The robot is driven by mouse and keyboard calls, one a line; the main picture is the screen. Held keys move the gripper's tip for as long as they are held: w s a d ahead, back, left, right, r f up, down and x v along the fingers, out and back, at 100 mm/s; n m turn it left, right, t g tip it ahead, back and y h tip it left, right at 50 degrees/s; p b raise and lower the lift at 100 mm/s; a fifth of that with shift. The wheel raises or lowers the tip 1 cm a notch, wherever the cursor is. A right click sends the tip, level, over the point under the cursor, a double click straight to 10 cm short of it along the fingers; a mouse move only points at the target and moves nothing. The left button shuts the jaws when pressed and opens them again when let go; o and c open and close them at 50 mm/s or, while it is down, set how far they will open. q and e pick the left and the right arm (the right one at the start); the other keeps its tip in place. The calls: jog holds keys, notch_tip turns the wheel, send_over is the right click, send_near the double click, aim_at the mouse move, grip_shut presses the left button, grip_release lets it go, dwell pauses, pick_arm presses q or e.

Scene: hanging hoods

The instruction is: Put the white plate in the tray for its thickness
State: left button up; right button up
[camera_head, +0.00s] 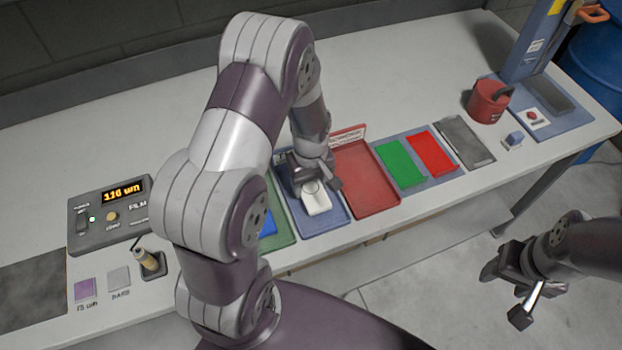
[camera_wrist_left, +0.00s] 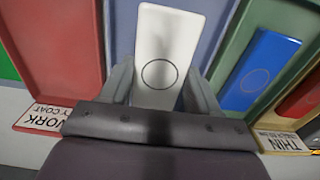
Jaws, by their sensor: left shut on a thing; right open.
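The white plate (camera_head: 317,201), with a thin circle marked on it, is between the fingers of my left gripper (camera_head: 316,187). In the left wrist view the plate (camera_wrist_left: 168,50) stands out beyond both fingers, over a blue-grey tray (camera_wrist_left: 214,40). That tray (camera_head: 325,222) lies between the green and red trays in the head view. I cannot tell whether the plate touches its floor. My right gripper (camera_head: 510,285) is open and empty, off the table's front edge.
A red tray (camera_head: 370,185) adjoins on the right, then a blue tray with green (camera_head: 399,163) and red plates (camera_head: 431,153). A film gauge (camera_head: 110,215) with a lit display stands at left. A red container (camera_head: 488,101) stands at back right. The back of the table is clear.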

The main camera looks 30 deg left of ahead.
pick_arm(q)
jog(key=shift+w+f, duration=0.1)
jog(key=shift+f, duration=0.45)
jog(key=shift+f+b, duration=0.35)
jog(key=shift+f, duration=0.3)
dwell(0.3)
jog(key=o, duration=1.2)
jog(key=shift+r, duration=0.1)
jog(key=shift+o, duration=0.2)
notch_tip(320, 180, up, 13)
